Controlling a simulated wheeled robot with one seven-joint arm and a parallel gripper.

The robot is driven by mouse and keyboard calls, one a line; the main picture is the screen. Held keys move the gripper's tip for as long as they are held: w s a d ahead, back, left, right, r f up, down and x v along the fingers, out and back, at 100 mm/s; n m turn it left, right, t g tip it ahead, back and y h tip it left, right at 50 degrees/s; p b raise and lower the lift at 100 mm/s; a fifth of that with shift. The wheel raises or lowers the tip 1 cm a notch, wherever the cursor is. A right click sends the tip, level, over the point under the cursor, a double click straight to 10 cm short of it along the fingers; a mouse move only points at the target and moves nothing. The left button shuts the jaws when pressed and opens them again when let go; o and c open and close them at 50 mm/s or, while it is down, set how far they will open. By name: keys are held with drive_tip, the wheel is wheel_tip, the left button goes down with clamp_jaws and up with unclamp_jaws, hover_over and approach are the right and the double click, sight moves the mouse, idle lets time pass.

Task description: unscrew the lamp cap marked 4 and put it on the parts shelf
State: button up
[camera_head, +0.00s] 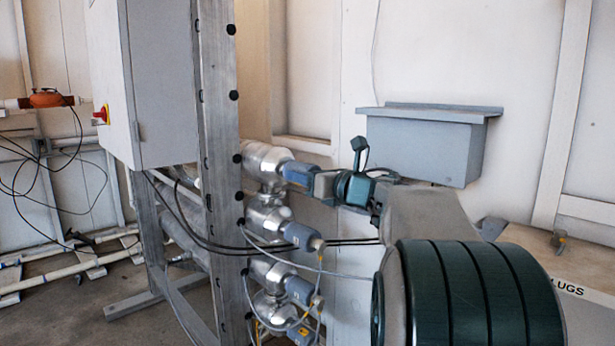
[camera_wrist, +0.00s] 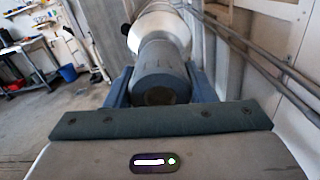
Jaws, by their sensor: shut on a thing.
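My gripper (camera_head: 322,184) is shut on the topmost grey-blue lamp cap (camera_head: 297,173), at the end of the top silver housing (camera_head: 262,163). In the wrist view the cap (camera_wrist: 162,72) sits between the blue fingers of my gripper (camera_wrist: 158,88), lined up with the flared silver housing (camera_wrist: 160,32) behind it. I cannot tell whether it is still threaded on. No number is readable on it. More caps sit below on the same column, including a second cap (camera_head: 302,236) and a third cap (camera_head: 300,290), with cables at their ends.
A grey wall box with a flat top (camera_head: 425,140) hangs behind my arm. Loose cables (camera_head: 345,243) cross below my gripper. A steel upright (camera_head: 220,150) stands left.

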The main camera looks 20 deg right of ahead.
drive_tip(key=n, duration=0.5)
drive_tip(key=shift+n, duration=0.3)
drive_tip(key=n, duration=0.4)
drive_tip(key=shift+r+n, duration=0.1)
drive_tip(key=shift+n, duration=0.3)
drive_tip(key=o, duration=1.3)
drive_tip(key=shift+w+a, duration=0.1)
drive_tip(key=shift+c, duration=0.2)
